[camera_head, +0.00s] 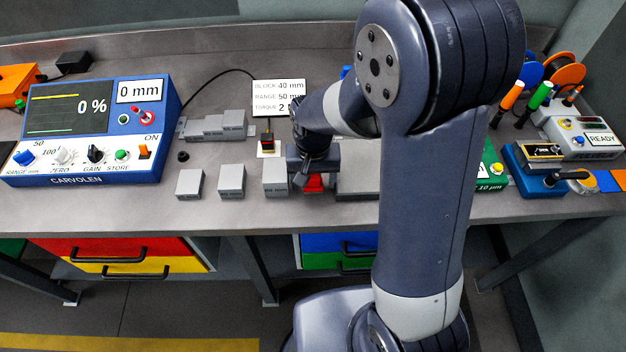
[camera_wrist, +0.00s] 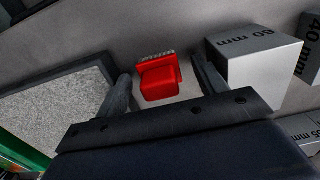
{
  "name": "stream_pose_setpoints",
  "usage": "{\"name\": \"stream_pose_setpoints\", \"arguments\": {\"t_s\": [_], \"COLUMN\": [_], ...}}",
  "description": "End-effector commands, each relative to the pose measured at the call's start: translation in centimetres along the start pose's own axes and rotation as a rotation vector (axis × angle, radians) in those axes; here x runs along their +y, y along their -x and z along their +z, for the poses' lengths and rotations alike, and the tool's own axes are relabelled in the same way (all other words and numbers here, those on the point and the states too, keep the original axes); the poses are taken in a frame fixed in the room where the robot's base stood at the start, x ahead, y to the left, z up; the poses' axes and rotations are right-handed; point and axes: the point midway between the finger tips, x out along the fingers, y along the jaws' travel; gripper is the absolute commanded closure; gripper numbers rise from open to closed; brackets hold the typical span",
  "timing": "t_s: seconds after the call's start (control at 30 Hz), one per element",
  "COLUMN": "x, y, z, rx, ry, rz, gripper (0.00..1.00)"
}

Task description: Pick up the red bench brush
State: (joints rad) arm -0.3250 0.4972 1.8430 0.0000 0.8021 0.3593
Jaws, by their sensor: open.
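The red bench brush (camera_wrist: 160,80) lies on the grey bench top. In the wrist view it shows between the two fingers of my gripper (camera_wrist: 162,88), with a gap on each side and a strip of bristles along its far edge. My gripper is open. In the head view a small red part of the brush (camera_head: 314,183) shows just below my gripper (camera_head: 306,172), and my arm and gripper hide the rest. I cannot tell how high the fingers are above the bench.
A grey block marked 60 mm (camera_wrist: 255,58) stands close beside the right finger in the wrist view. A grey speckled plate (camera_wrist: 62,100) lies close to the left finger. More grey blocks (camera_head: 231,182) and a blue meter box (camera_head: 95,130) stand left in the head view.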

Motion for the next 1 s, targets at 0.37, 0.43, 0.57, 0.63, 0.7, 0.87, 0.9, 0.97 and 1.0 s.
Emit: {"name": "stream_pose_setpoints", "arguments": {"t_s": [0.37,0.43,0.57,0.63,0.7,0.87,0.9,0.97,1.0], "x": [-0.01,-0.01,-0.01,-0.01,-0.01,-0.01,-0.01,-0.01,-0.02], "y": [-0.06,-0.05,-0.04,-0.04,-0.04,-0.03,-0.03,-0.03,0.0], "z": [-0.02,-0.02,-0.02,-0.02,-0.02,-0.03,-0.03,-0.03,-0.03], "rx": [0.001,0.001,0.001,0.001,0.001,0.001,0.001,0.001,0.001], "ry": [0.0,0.0,0.0,0.0,0.0,0.0,0.0,0.0,0.0], "rz": [0.0,0.0,0.0,0.0,0.0,0.0,0.0,0.0,0.0], "gripper": [0.46,0.52,0.62,0.68,0.74,0.81,0.81,0.81,0.81]}}
